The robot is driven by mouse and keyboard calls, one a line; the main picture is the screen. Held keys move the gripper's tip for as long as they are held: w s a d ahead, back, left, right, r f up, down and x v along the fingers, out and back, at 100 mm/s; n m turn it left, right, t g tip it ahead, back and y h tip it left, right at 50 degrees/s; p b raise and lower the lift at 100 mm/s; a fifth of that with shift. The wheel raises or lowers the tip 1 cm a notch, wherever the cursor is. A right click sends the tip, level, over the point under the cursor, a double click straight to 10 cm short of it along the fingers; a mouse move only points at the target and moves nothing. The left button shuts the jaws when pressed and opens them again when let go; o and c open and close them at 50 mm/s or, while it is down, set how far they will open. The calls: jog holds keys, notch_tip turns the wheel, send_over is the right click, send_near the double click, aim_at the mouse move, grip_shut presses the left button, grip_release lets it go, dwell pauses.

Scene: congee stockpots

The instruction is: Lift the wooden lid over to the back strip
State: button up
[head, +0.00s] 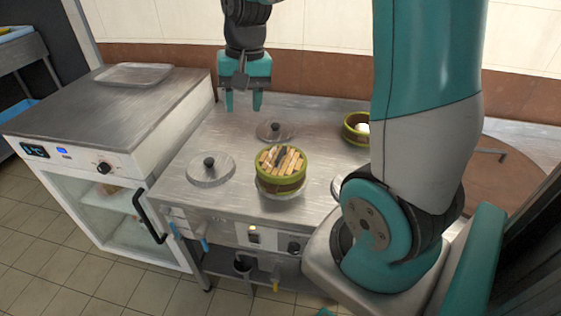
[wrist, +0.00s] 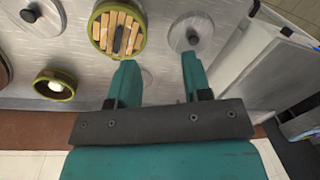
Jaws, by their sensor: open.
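The wooden lid (head: 283,159), round with pale slats and a dark handle, sits on a green-rimmed pot (head: 281,178) near the middle of the steel counter. It also shows in the wrist view (wrist: 112,33). The back strip (head: 310,103) looks to be the bare steel along the counter's rear, below the brown wall band; its exact bounds are unclear. My gripper (head: 243,104) is open and empty, fingers pointing down, above the rear of the counter, behind and left of the wooden lid. In the wrist view its fingers (wrist: 160,75) are well apart with nothing between them.
A grey knobbed lid (head: 211,169) lies left of the pot, and another (head: 275,131) lies behind it. A green-rimmed pot with white contents (head: 357,125) stands at the right, partly hidden by my arm. A glass-fronted cabinet (head: 120,115) stands at the left, with a tray (head: 132,74) on top.

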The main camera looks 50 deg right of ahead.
jog(key=d+f+m+h, duration=0.1)
jog(key=d+f+m, duration=0.15)
jog(key=d, duration=0.45)
jog(key=d+f+m, duration=0.1)
jog(key=d+m, duration=0.3)
jog(key=d, duration=0.2)
send_over(282, 151)
jog(key=shift+g, duration=0.4)
jog(key=f, duration=1.1)
jog(key=shift+s+d+f, duration=0.15)
jog(key=shift+d, duration=0.1)
jog(key=shift+a+f+p, duration=0.15)
jog(key=shift+f+p, duration=0.1)
jog(key=shift+f, duration=1.3)
jog(key=shift+a+f+p, duration=0.15)
jog(key=shift+f+p, duration=0.1)
jog(key=shift+f, duration=1.25)
grip_shut()
